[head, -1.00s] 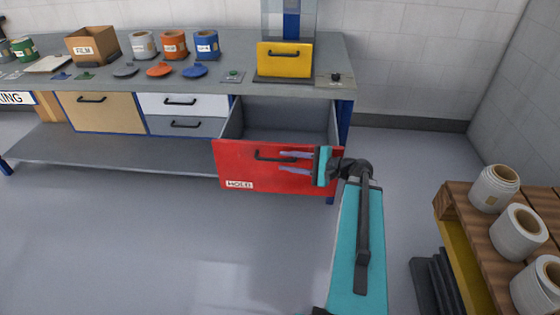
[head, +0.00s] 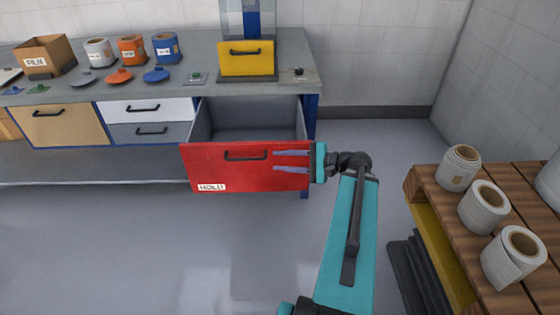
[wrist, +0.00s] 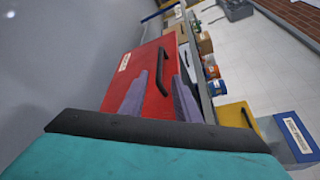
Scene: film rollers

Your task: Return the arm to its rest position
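My gripper (head: 276,161) is in front of the red HOLD drawer (head: 215,172) in the head view, near the right part of its front. Its two purple fingers are spread apart with nothing between them. The red drawer stands pulled out and looks empty inside. Its black handle (head: 246,155) lies to the left of the fingertips. In the wrist view the fingers (wrist: 155,95) show in front of the red drawer front (wrist: 148,95), with the handle (wrist: 166,72) beyond them. I cannot tell whether a finger touches the drawer front.
A pallet (head: 425,182) with several white film rolls (head: 485,207) stands to the right of my arm. The bench (head: 210,50) carries a yellow-fronted unit (head: 246,58), cans, lids and a FILM box (head: 45,57). The floor (head: 120,250) to the left is clear.

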